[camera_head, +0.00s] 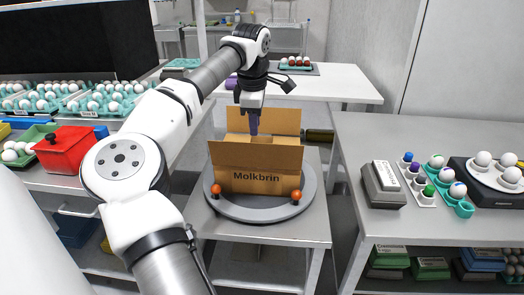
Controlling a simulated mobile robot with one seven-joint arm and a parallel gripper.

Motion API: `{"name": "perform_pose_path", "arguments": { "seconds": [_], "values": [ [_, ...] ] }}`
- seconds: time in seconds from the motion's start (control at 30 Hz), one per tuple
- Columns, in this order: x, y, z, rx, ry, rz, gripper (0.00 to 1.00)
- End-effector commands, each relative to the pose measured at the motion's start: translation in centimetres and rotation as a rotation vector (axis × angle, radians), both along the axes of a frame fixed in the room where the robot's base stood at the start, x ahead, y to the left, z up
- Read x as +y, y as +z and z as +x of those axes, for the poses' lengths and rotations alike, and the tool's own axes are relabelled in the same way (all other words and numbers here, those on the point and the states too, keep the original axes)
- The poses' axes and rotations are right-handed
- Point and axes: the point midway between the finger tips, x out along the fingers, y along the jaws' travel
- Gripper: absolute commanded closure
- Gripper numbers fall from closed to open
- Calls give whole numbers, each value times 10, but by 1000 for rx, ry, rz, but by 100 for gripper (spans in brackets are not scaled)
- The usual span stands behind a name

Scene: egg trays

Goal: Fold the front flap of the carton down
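The cardboard carton (240,181) stands upright on a grey round turntable (265,213), with "Molkbrin" printed on its front side. Its front flap (256,156) stands up, leaning slightly toward me. A back flap (285,120) also stands up behind it. My gripper (253,130) points down over the carton's opening, between the two raised flaps. Its purple fingers appear close together, and their tips are partly behind the front flap's upper edge. I cannot tell whether the fingers touch a flap. The carton's inside and side flaps are mostly hidden.
Two orange knobs (296,195) stand on the turntable's front rim. A dark bottle-like object (319,135) lies behind the carton, to the right. The right table (420,222) holds a grey box, colored cups and eggs. The left table holds egg trays and a red box (70,149).

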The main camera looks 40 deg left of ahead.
Motion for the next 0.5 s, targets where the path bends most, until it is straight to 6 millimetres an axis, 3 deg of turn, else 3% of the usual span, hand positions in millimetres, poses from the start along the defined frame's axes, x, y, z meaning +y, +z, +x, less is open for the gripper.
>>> {"name": "perform_pose_path", "arguments": {
  "seconds": [0.3,0.5],
  "values": [
    [5,-67,11,-1,-2,-5,75],
    [7,-93,15,-1,-3,-4,75]
  ]
}}
